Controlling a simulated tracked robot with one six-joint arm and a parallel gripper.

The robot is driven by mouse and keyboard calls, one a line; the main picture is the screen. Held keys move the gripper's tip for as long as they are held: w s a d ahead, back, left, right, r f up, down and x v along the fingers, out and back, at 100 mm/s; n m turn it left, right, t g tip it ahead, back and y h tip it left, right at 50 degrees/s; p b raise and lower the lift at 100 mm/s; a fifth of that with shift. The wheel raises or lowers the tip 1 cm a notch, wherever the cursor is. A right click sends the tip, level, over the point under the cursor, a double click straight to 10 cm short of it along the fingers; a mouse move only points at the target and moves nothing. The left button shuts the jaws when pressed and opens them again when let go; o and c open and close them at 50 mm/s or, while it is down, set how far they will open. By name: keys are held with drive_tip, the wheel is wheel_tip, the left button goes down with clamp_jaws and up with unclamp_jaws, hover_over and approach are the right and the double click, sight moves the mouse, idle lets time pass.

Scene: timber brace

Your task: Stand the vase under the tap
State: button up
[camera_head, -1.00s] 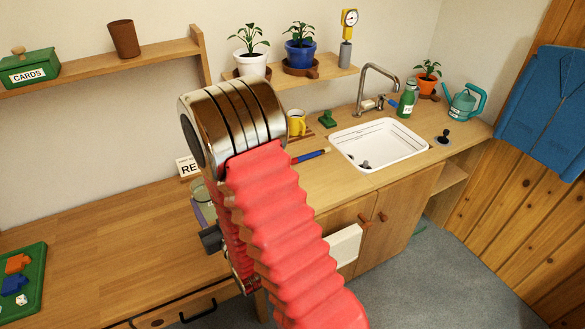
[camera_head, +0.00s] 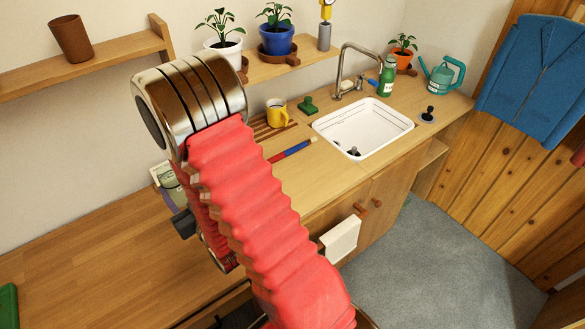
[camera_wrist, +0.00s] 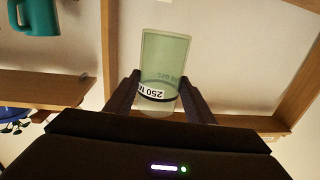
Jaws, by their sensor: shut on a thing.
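The vase (camera_wrist: 165,60) is a pale green, see-through vessel with a dark band and a white "250" label. In the wrist view it stands between the two fingers of my gripper (camera_wrist: 160,90), which are shut on it. In the head view the vase (camera_head: 172,185) is mostly hidden behind my red arm, left of the counter. The tap (camera_head: 345,66) is a curved metal spout over the back edge of the white sink (camera_head: 335,128), well to the right of my gripper. The basin holds a small dark thing.
A yellow mug (camera_head: 276,113), a green stamp-like block (camera_head: 308,105) and a blue-and-red stick (camera_head: 292,151) lie left of the sink. A green bottle (camera_head: 386,78), an orange plant pot (camera_head: 402,60) and a teal watering can (camera_head: 442,76) stand right of the tap. A white towel (camera_head: 341,238) hangs at the front.

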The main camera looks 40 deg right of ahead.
drive_tip(key=shift+a, duration=0.15)
drive_tip(key=s+d+r+m+h, duration=0.1)
drive_tip(key=s+d, duration=0.2)
drive_tip(key=d, duration=0.9)
drive_tip(key=s+d+r+h, duration=0.1)
drive_tip(key=s+d, duration=0.3)
drive_tip(key=d, duration=0.8)
drive_tip(key=s+d+r+m+h, duration=0.1)
drive_tip(key=s+d+r+h, duration=0.1)
drive_tip(key=d, duration=1.1)
drive_tip(key=shift+s+m+g, duration=0.3)
drive_tip(key=shift+s, duration=0.45)
drive_tip(key=shift+f, duration=2.95)
